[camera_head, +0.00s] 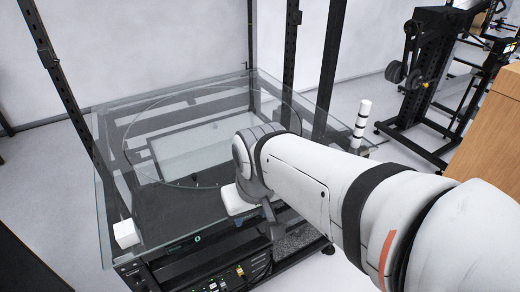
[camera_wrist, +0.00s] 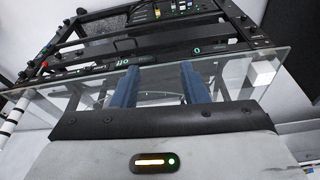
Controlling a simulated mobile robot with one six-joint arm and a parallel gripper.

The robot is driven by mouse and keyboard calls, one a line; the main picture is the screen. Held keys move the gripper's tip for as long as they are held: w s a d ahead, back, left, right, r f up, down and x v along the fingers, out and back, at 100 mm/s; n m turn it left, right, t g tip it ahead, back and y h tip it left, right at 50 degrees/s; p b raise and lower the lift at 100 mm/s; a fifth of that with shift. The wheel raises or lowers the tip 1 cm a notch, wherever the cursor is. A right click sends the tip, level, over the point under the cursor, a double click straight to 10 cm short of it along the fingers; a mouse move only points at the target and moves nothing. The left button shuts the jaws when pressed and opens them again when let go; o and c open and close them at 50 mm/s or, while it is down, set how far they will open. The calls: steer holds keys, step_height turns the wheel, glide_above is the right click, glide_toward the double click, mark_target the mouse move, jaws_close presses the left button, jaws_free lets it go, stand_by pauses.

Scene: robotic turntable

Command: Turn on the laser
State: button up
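The glass-topped turntable rig (camera_head: 104,215) stands before me, with a round glass disc (camera_head: 160,105) on top. Its front control panel (camera_head: 222,283) has knobs, sockets and small lit marks. In the wrist view the panel strip (camera_wrist: 165,54) carries a green ring mark and lettering that looks like "Off", seen upside down. In the head view my arm hides the fingers and part of the front edge.
A white cube (camera_head: 126,233) sits at the glass's front left corner. A black-and-white banded post (camera_head: 361,122) stands at the right. Dark uprights (camera_head: 291,45) rise around the rig. A black weight machine (camera_head: 425,70) and a wooden cabinet (camera_head: 490,125) stand farther right.

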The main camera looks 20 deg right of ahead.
steer(key=shift+a, duration=0.15)
steer(key=w+d+f+m+t+y+b, duration=0.1)
steer(key=w+f+m+y+b, duration=0.3)
steer(key=f+b, duration=0.5)
steer(key=w+d+f+m+y+b, duration=0.1)
steer(key=w+f+m+y+b, duration=0.1)
steer(key=w+f+y+b, duration=0.5)
steer(key=w+d+f+m+t+h+b, duration=0.1)
steer(key=d+f+m+t+h+b, duration=0.5)
steer(key=d, duration=0.8)
steer(key=w+d+f+m+t+h+b, duration=0.1)
steer(key=d+f+m+t+h+b, duration=0.2)
steer(key=d+f+m+t+b, duration=0.75)
steer(key=w+d+r+n+g+p, duration=0.1)
steer(key=w+d+n+g+p, duration=0.1)
steer(key=w+n+p, duration=0.2)
steer(key=w+n, duration=0.1)
steer(key=w, duration=0.2)
steer(key=shift+w+d+r+n, duration=0.15)
steer(key=shift+d+r+n, duration=0.2)
steer(key=shift+d, duration=0.05)
